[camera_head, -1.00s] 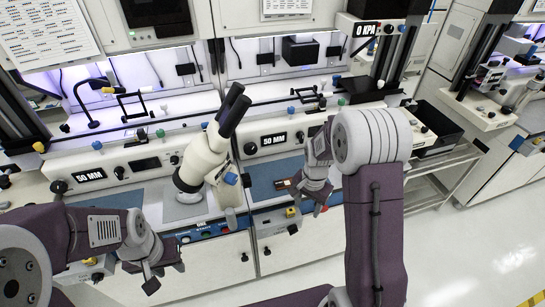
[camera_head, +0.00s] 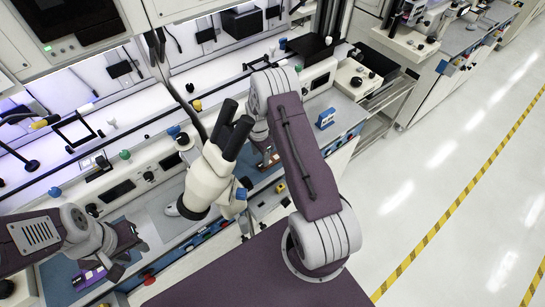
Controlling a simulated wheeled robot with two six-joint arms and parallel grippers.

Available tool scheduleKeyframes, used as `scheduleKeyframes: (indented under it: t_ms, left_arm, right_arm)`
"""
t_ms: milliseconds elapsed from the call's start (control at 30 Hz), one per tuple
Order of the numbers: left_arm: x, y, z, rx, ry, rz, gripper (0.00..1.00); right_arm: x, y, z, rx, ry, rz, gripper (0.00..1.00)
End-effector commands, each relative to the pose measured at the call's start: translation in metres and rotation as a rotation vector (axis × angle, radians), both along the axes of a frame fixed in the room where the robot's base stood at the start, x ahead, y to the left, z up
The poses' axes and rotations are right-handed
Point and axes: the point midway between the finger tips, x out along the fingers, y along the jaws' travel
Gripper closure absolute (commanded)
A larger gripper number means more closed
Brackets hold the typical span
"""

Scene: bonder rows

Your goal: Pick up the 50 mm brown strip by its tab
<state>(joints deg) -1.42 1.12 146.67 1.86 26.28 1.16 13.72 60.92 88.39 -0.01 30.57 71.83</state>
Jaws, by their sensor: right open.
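A small reddish-brown piece (camera_head: 269,159) shows beside my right forearm, over the bench. It may be the brown strip, but its tab and length label cannot be made out. My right gripper (camera_head: 264,148) is mostly hidden behind my arm. It is open, close to the brown piece; whether they touch cannot be told. My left gripper (camera_head: 127,254) is over the bench's front at lower left, with its fingers apart and nothing seen between them. A purple item (camera_head: 90,277) lies below and left of it.
A white microscope (camera_head: 207,182) with black eyepieces stands between my two arms. A blue box-like item (camera_head: 326,118) sits on the bench right of my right arm. A wire rack (camera_head: 385,105) stands further right. The floor (camera_head: 440,170) there is clear, with a yellow-black line.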

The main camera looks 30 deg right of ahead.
Motion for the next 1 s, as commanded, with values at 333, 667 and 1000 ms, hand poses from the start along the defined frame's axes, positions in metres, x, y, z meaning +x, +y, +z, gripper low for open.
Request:
scheduleKeyframes:
  t_ms: [333, 667, 1000]
  left_arm:
    - [0.000, 0.000, 0.013, 0.000, 0.000, 0.000, 0.64]
    - [0.000, 0.000, 0.012, 0.000, 0.000, 0.000, 0.64]
    - [0.000, 0.000, 0.011, 0.000, 0.000, 0.000, 0.64]
  right_arm:
    - [-0.001, 0.000, -0.045, 0.000, 0.001, 0.000, 0.47]
    - [-0.001, 0.000, -0.045, 0.001, 0.002, 0.001, 0.95]
    - [-0.001, 0.000, -0.043, 0.000, 0.001, 0.000, 1.00]
